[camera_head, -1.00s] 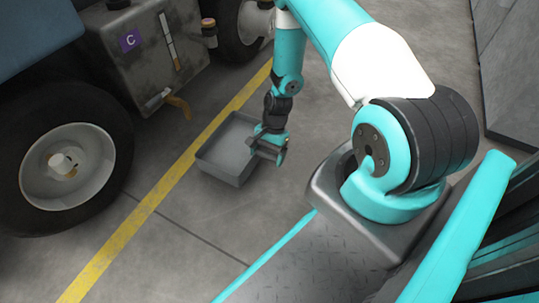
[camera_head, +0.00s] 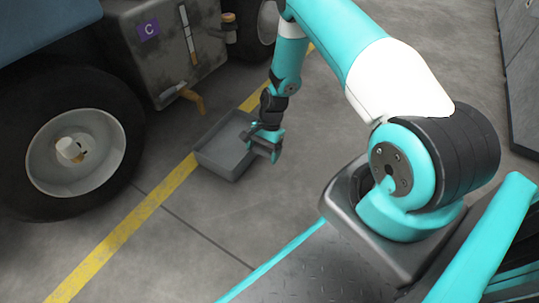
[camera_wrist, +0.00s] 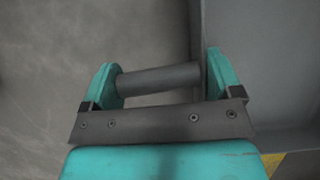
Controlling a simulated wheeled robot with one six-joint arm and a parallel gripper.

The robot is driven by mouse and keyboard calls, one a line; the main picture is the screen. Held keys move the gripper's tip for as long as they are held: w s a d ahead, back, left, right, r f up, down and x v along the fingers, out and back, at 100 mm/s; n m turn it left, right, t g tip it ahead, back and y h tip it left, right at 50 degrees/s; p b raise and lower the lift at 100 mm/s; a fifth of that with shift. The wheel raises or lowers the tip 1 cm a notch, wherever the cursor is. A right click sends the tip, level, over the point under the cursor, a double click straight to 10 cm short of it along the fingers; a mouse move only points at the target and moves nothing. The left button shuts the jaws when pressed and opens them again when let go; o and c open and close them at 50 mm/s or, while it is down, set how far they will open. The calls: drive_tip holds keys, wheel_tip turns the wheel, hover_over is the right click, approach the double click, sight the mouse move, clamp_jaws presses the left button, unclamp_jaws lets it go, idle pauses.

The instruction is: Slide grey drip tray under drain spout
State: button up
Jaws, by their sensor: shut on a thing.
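The grey drip tray (camera_head: 210,150) is an open rectangular pan on the floor, its far-left side over the yellow line. The drain spout (camera_head: 193,100) is a small orange-brown bent pipe low on the tank; the tray is in front of it and to its lower right, not under it. My gripper (camera_head: 265,148) is at the tray's right side. In the wrist view, my gripper (camera_wrist: 162,82) has its teal fingers at the two ends of a dark round bar (camera_wrist: 158,79), which looks like the tray's handle. The tray's grey wall (camera_wrist: 265,75) fills the right there.
The stained tank (camera_head: 165,60) with a purple C label hangs between a large front wheel (camera_head: 75,150) and another wheel behind. The yellow floor line (camera_head: 120,232) runs along the vehicle. Grey panels (camera_head: 520,80) stand at the right. Floor between tray and spout is clear.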

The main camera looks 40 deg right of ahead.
sight(240, 151)
drive_tip(key=shift+w+a+b, duration=0.5)
drive_tip(key=shift+w, duration=0.85)
drive_tip(key=shift+w+a+b, duration=0.45)
drive_tip(key=shift+w, duration=0.9)
drive_tip(key=shift+w+a+b, duration=0.5)
drive_tip(key=shift+w, duration=0.85)
drive_tip(key=o, duration=1)
drive_tip(key=shift+o, duration=0.2)
drive_tip(key=p+v, duration=1)
drive_tip(key=v, duration=0.7)
